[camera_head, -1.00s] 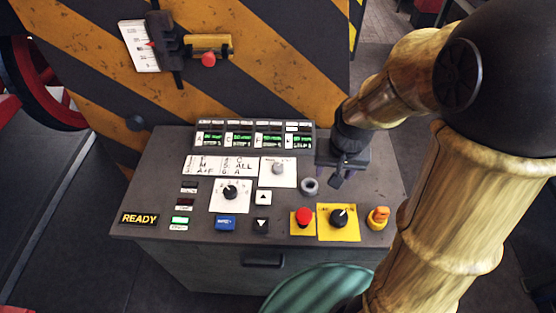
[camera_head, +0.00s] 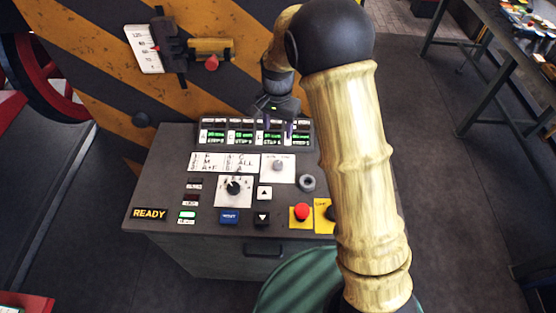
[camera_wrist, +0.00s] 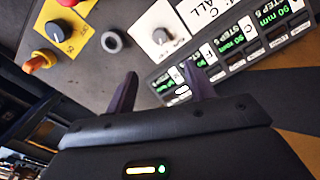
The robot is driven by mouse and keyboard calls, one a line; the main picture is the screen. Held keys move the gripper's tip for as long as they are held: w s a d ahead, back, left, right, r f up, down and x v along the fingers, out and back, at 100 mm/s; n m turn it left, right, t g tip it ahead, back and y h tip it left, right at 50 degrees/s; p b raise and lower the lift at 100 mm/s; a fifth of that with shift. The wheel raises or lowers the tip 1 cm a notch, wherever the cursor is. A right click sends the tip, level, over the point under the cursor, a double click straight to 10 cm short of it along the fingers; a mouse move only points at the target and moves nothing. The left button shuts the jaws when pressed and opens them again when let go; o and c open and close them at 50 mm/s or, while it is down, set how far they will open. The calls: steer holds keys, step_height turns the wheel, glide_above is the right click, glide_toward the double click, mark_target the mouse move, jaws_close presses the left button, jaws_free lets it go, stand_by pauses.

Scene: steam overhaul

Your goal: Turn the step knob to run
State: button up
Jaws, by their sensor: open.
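A small grey knob (camera_head: 278,165) sits on a white plate (camera_head: 290,176) right of the label cards on the control desk. It also shows in the wrist view (camera_wrist: 160,36), with a pointer mark; its lettering is too small to read. A black knob (camera_head: 233,188) on another white plate sits lower left. I cannot tell from lettering which is the step knob. My gripper (camera_head: 278,127) is open and empty, above the display row, just behind the grey knob and apart from it. In the wrist view its two fingers (camera_wrist: 163,88) point toward the panel, with the grey knob beyond them.
The display row (camera_head: 255,133) stands along the desk's back. A dark ring (camera_head: 307,183), red button (camera_head: 302,212), blue button (camera_head: 229,216) and arrow buttons share the desk. My arm hides the desk's right part. A striped panel (camera_head: 90,60) rises behind.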

mark_target(278, 163)
step_height(278, 163, down, 17)
steer(key=p, duration=0.4)
steer(key=shift+f+p, duration=0.1)
steer(key=shift+p, duration=0.25)
steer(key=shift+c, duration=0.2)
steer(key=c, duration=0.9)
